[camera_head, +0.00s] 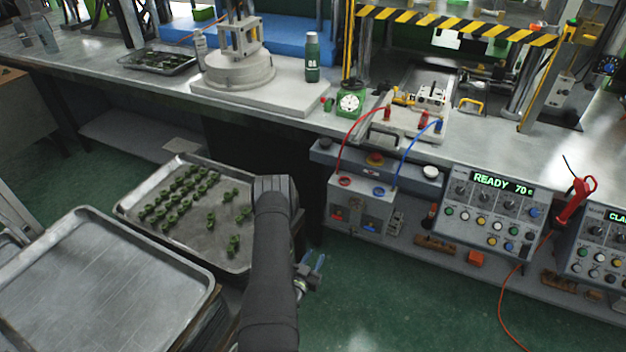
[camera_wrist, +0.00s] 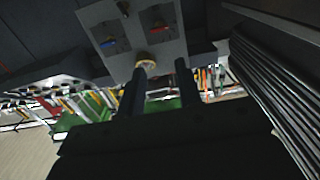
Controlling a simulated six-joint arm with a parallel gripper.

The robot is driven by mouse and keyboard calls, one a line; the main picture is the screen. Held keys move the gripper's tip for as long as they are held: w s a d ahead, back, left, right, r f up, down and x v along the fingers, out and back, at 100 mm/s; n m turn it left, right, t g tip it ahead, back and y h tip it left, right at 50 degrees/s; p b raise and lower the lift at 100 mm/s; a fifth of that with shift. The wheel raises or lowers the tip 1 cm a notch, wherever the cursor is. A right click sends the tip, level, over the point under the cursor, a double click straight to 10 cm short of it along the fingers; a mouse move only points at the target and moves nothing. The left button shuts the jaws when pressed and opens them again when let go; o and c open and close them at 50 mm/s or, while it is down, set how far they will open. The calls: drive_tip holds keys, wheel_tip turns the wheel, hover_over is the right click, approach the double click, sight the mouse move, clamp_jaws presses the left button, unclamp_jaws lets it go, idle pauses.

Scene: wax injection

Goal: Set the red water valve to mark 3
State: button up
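The grey valve box (camera_head: 357,207) hangs at the front of the bench, with a red hose fitting (camera_head: 344,181) and a blue one (camera_head: 379,191) on top. In the wrist view its panel (camera_wrist: 133,35) shows the red valve (camera_wrist: 158,24) and the blue valve (camera_wrist: 108,43), each on a dark plate. The marks and the red valve's setting are too small to read. My gripper (camera_wrist: 163,72) is open, its two dark fingers apart with nothing held between them. In the head view my gripper (camera_head: 316,264) is low and left of the box, apart from it.
A tray of small green parts (camera_head: 150,222) and an empty metal tray (camera_head: 90,280) lie left of my arm. A control panel reading READY 70 (camera_head: 490,212) stands right of the box. Red (camera_head: 347,140) and blue (camera_head: 408,150) hoses rise above it.

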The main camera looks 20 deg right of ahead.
drive_tip(key=shift+w+d+r+g, duration=0.35)
drive_tip(key=shift+w+d, duration=0.2)
drive_tip(key=shift+w+d+r+g, duration=0.35)
drive_tip(key=shift+w+d, duration=0.15)
clamp_jaws()
drive_tip(key=w+d+r+g+y, duration=0.2)
drive_tip(key=d+r+y, duration=0.1)
drive_tip(key=r, duration=0.3)
drive_tip(key=w+d+r+g+y, duration=0.2)
drive_tip(key=d+r+y, duration=0.1)
drive_tip(key=r, duration=0.4)
drive_tip(key=shift+w+d+g, duration=0.3)
drive_tip(key=shift+w+g, duration=0.05)
drive_tip(key=shift+g, duration=0.05)
